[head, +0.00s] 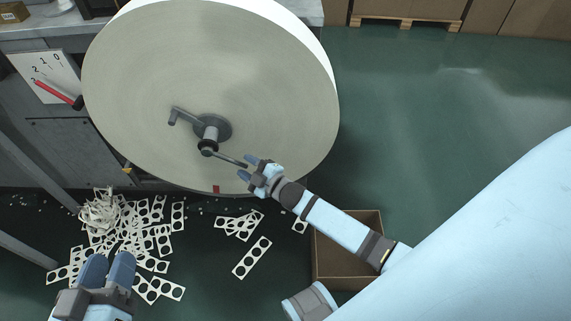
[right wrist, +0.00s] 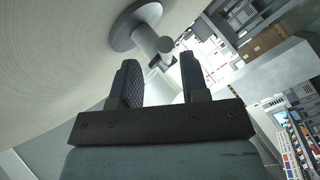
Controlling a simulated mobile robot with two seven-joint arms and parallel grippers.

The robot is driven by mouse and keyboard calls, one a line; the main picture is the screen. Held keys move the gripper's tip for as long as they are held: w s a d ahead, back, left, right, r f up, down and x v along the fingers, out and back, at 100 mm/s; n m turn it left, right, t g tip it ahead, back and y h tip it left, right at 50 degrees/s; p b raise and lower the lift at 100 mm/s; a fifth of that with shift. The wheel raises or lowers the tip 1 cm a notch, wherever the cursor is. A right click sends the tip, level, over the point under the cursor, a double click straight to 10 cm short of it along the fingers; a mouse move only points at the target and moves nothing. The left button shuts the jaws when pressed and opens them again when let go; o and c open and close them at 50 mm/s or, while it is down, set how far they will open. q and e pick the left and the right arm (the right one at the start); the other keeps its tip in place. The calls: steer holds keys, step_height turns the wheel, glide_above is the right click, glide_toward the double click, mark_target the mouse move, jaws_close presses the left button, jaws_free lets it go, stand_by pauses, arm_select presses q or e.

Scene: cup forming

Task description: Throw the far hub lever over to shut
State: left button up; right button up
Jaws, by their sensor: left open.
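A dark hub (head: 211,130) sits at the middle of the big pale roll's face (head: 270,95). A grey lever with an upturned end (head: 184,116) reaches from it to the upper left, away from me. A second, thin lever (head: 229,158) reaches from the hub to the lower right. My right gripper (head: 250,167) is open, its fingertips at the thin lever's outer end; I cannot tell whether they touch it. The right wrist view shows the fingers (right wrist: 160,80) apart, with the hub (right wrist: 145,32) beyond them. My left gripper (head: 108,268) is open and empty, low at the left.
A dial plate with a red pointer (head: 55,92) is left of the roll. Punched card strips (head: 150,240) and a shredded heap (head: 100,212) litter the floor at lower left. An open cardboard box (head: 347,270) stands under my right arm. Green floor (head: 430,120) is clear on the right.

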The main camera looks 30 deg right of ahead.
steer(key=p+v, duration=0.2)
steer(key=v, duration=0.8)
steer(key=s+a+r+m+g+h+p, duration=0.1)
steer(key=s+r+m+p, duration=0.2)
steer(key=r+p, duration=0.4)
steer(key=shift+s+a+r+h+p, duration=0.15)
steer(key=shift+s+r+h+p, duration=0.15)
steer(key=shift+s+p, duration=0.55)
